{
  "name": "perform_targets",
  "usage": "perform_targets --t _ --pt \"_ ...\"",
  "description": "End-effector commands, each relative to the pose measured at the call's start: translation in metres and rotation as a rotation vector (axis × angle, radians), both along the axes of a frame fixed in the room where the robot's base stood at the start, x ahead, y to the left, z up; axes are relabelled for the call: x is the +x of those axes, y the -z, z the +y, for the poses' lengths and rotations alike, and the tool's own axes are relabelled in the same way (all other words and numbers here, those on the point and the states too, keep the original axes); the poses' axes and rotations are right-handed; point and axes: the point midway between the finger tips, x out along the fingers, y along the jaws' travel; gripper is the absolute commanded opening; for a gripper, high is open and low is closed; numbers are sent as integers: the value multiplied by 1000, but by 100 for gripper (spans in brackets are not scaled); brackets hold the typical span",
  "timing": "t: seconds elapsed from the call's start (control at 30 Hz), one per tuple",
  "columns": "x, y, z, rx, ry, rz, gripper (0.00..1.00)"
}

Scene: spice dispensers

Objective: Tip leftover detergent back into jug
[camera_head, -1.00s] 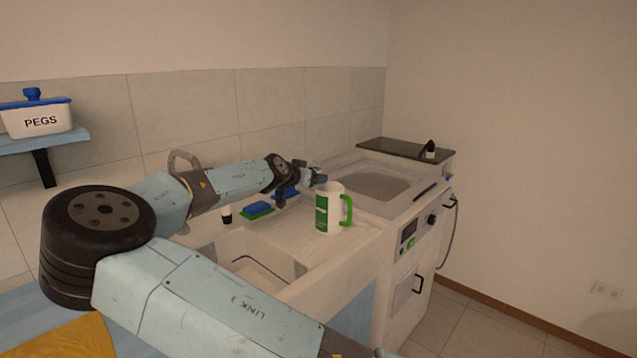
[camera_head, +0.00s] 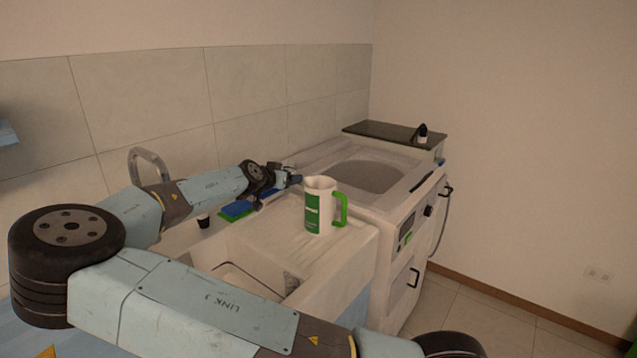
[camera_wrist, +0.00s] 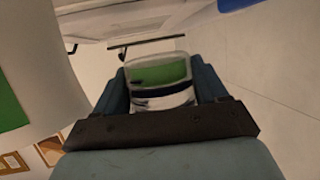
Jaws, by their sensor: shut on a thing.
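The white jug (camera_head: 313,215) with a green label and green handle stands upright on the counter beside the sink in the head view. Its side also fills the left edge of the wrist view (camera_wrist: 38,60). My gripper (camera_head: 290,178) is just behind the jug in the head view. In the wrist view my gripper (camera_wrist: 162,88) is shut on a small clear cup (camera_wrist: 160,98), with green showing inside it. The cup cannot be made out in the head view.
A sink basin (camera_head: 250,255) lies in front of the jug. A blue and green sponge (camera_head: 237,210) and a small dark-capped bottle (camera_head: 203,220) are to its left.

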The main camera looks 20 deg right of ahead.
Motion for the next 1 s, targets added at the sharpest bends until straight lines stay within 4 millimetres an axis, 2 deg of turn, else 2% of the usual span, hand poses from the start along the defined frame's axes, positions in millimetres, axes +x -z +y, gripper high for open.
perform_targets --t 0.37,0.67,1.0 --pt "-1 -2 -16 22 35 -35 37" --pt "-7 -7 -22 104 38 -144 37" --pt "-16 -45 -24 207 37 -281 37"
